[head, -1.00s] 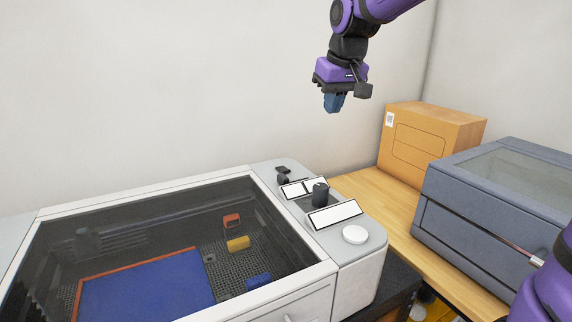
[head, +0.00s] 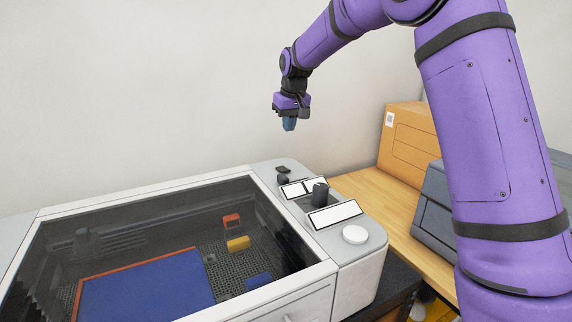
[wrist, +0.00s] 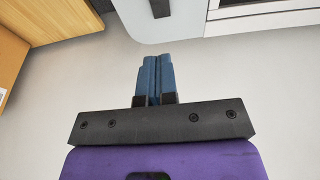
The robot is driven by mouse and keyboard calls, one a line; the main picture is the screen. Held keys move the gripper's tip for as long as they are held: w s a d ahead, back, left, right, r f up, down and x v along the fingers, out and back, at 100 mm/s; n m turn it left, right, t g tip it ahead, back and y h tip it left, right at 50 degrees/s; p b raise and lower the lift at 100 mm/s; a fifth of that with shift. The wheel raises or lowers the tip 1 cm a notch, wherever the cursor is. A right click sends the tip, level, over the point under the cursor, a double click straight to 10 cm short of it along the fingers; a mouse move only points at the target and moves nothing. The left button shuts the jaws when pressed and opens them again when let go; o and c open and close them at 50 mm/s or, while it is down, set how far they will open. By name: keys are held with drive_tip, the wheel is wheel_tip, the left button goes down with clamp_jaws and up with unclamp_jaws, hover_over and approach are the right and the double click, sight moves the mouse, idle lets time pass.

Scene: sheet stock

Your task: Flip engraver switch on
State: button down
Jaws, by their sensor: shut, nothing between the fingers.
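The engraver (head: 352,285) is a white-grey machine with a dark glass lid (head: 130,225). Its control panel on the right side carries a black upright switch (head: 320,192) between white label plates, a small black knob (head: 283,179) further back, and a round white button (head: 355,234). My gripper (head: 289,127) is shut and empty, in the air above and behind the panel, clear of it. In the wrist view its blue fingers (wrist: 154,78) are together, with a grey panel part and a dark piece at the top edge.
A blue sheet (head: 150,287) and several small coloured blocks lie under the lid. An orange box (head: 407,150) and a grey-blue machine (head: 433,210) stand on the wooden table (head: 375,200) at right, partly hidden by my arm. A wall is behind.

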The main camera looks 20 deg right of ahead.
sight(286, 170)
drive_tip(key=shift+f, duration=0.1)
drive_tip(key=x, duration=0.8)
drive_tip(key=s+x, duration=0.1)
drive_tip(key=x, duration=0.3)
drive_tip(key=shift+d+f, duration=0.1)
drive_tip(key=shift+f, duration=0.15)
drive_tip(key=shift+s+f, duration=0.1)
drive_tip(key=shift+f, duration=0.65)
drive_tip(key=shift+s+f, duration=0.15)
drive_tip(key=shift+f, duration=0.2)
drive_tip(key=shift+r, duration=0.25)
drive_tip(key=shift+r, duration=0.6)
